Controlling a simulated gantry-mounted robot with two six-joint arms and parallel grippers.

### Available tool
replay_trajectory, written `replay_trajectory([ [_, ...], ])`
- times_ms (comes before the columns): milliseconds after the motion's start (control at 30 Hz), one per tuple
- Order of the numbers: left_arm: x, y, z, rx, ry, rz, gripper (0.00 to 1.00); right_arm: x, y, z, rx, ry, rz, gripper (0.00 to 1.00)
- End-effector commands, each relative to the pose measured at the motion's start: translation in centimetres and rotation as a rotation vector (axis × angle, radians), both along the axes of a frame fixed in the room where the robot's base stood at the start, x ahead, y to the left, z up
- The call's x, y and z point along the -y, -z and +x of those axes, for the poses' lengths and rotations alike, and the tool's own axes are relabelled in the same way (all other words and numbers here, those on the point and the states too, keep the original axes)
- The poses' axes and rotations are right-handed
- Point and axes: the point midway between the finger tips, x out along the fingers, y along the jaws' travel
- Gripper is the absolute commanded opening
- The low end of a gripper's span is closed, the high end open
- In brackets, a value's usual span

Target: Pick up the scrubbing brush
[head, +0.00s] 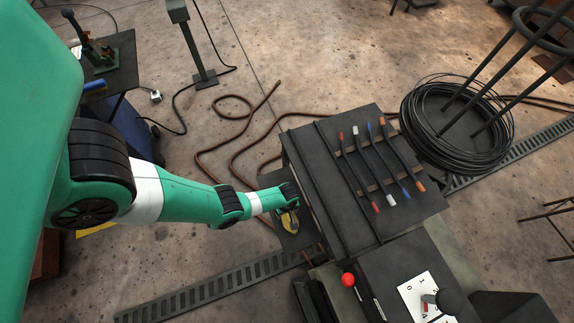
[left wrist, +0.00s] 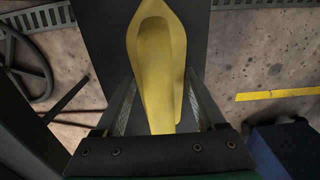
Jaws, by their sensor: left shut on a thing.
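The scrubbing brush is most likely the yellow boat-shaped thing (left wrist: 159,62) in the left wrist view, with its long body running between my fingers. In the head view it shows as a small yellow patch (head: 289,222) under my wrist. My left gripper (left wrist: 162,112) is shut on its near part, one finger on each side. The brush is above a dark shelf (head: 298,240) at the left side of the dark table; I cannot tell whether it touches the shelf. Its underside is hidden. My right gripper is not in view.
The dark table (head: 337,222) holds several rods with coloured ends (head: 377,165). A control box with a red knob (head: 348,280) stands in front. A coil of black cable (head: 455,125) lies at right. A brown hose (head: 235,122) and a floor grate (head: 215,283) are on the floor.

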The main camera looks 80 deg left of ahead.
Motion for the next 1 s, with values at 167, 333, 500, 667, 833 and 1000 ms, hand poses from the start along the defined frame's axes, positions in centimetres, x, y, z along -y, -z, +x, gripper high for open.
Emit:
replay_trajectory([
  [167,0.0,-1.8,0.0,0.0,0.0,0.0,0.1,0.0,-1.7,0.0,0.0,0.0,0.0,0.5],
  [333,0.8,-5.0,-0.1,-0.001,0.004,0.0,0.1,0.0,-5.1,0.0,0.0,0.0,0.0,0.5],
  [500,4.4,-9.8,-0.4,0.0,0.009,0.0,0.1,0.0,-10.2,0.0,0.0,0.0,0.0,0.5],
  [667,8.9,-11.4,-0.9,0.0,0.014,0.0,0.1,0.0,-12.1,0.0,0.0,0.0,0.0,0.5],
  [833,12.4,-12.6,-1.3,0.0,0.008,0.0,0.1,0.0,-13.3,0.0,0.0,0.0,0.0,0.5],
  [1000,13.8,-12.9,-1.4,0.0,0.002,0.0,0.1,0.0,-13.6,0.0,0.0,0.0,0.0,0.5],
])
